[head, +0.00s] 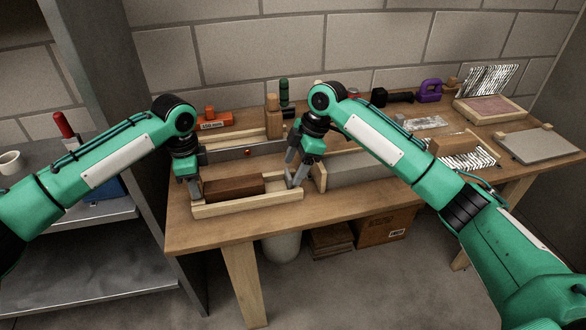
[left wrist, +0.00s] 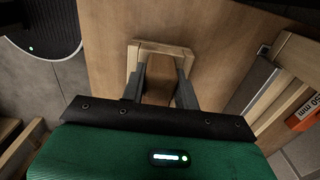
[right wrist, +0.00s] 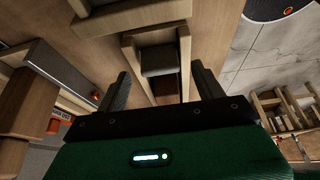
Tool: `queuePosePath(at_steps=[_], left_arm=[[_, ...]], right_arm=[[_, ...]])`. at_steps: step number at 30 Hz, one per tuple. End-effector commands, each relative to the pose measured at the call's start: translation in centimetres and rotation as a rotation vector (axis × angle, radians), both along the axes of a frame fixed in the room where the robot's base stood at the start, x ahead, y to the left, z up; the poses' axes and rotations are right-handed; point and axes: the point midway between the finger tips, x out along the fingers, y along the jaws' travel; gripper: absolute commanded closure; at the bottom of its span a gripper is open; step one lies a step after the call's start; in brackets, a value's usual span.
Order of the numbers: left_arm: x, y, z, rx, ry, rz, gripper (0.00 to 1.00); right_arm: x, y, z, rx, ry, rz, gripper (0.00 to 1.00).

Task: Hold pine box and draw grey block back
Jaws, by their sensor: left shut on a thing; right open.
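The pine box (head: 248,207) is a long, narrow pale wooden tray near the front left of the bench. A dark brown block (head: 233,187) lies inside it. The grey block (right wrist: 162,61) shows in the right wrist view between the box's walls, near the right end. My right gripper (head: 296,180) is open over that end, and its fingers (right wrist: 160,80) hide the grey block in the head view.
A grey slab fixture with wooden ends (head: 360,168) stands close to the right of the box. An orange block (head: 213,119) and wooden fixtures stand behind. A purple tool (head: 429,91) is at the back right. The bench front edge is close to the box.

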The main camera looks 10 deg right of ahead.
Motion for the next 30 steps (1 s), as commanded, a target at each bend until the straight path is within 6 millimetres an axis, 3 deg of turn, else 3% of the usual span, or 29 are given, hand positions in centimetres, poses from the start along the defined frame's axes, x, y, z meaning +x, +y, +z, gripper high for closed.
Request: queuePosePath(at_steps=[9, 15, 30], left_arm=[[-0.1, -0.1, -0.2, 0.000, 0.003, -0.002, 1.00], [-0.1, -0.1, -0.2, 0.000, 0.003, -0.003, 1.00], [-0.2, -0.2, -0.2, -0.002, 0.004, -0.003, 1.00]], right_arm=[[0.0, -2.7, 6.3, -0.001, -0.002, -0.003, 0.31], [0.0, -3.7, 8.8, -0.001, -0.001, -0.003, 0.31], [0.0, -4.0, 9.5, -0.001, 0.001, -0.002, 0.31]])
